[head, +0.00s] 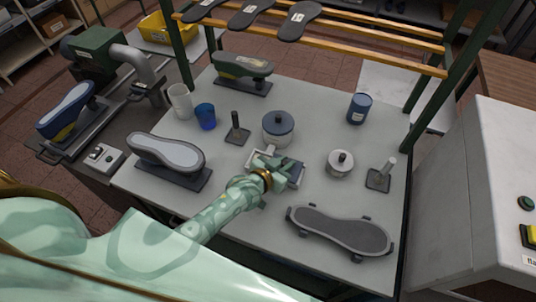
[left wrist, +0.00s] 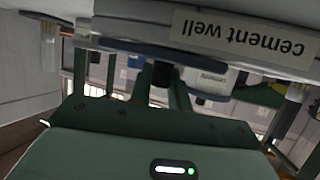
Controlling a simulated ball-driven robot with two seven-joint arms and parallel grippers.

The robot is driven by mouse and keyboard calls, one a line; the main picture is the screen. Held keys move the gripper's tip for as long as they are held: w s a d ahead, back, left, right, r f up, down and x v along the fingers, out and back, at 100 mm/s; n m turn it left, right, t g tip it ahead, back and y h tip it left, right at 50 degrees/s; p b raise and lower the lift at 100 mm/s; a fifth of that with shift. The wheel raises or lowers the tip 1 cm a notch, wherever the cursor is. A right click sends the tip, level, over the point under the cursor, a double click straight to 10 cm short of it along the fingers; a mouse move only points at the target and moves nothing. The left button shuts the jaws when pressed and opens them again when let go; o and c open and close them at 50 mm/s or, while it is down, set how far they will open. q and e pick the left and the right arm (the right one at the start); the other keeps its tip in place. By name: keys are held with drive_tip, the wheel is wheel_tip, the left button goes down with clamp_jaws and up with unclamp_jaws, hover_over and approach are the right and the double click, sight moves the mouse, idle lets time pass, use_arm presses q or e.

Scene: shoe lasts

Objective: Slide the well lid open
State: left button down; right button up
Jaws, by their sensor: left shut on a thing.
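The cement well (head: 299,174) is a low pale box on the grey table, largely hidden behind my left gripper (head: 272,170). Its label, "cement well" (left wrist: 243,37), appears upside down in the left wrist view. A thin dark blue edge, seemingly the lid (left wrist: 135,48), runs beneath the label there. My left gripper is shut on a small dark knob (left wrist: 162,74), which shows between its two green fingers in the left wrist view. I cannot tell how far the lid is open. My right gripper is not in view.
A blue-lidded pot (head: 278,127) stands just behind the well. A small knobbed tin (head: 340,163) and a post stand (head: 380,177) are to the right.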

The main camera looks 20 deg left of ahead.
use_arm(q)
drive_tip(key=shift+d, duration=0.9)
drive_tip(key=c, duration=1.4)
unclamp_jaws()
drive_tip(key=shift+c, duration=0.2)
drive_tip(key=shift+o, duration=0.7)
drive_tip(key=shift+w+d, duration=0.1)
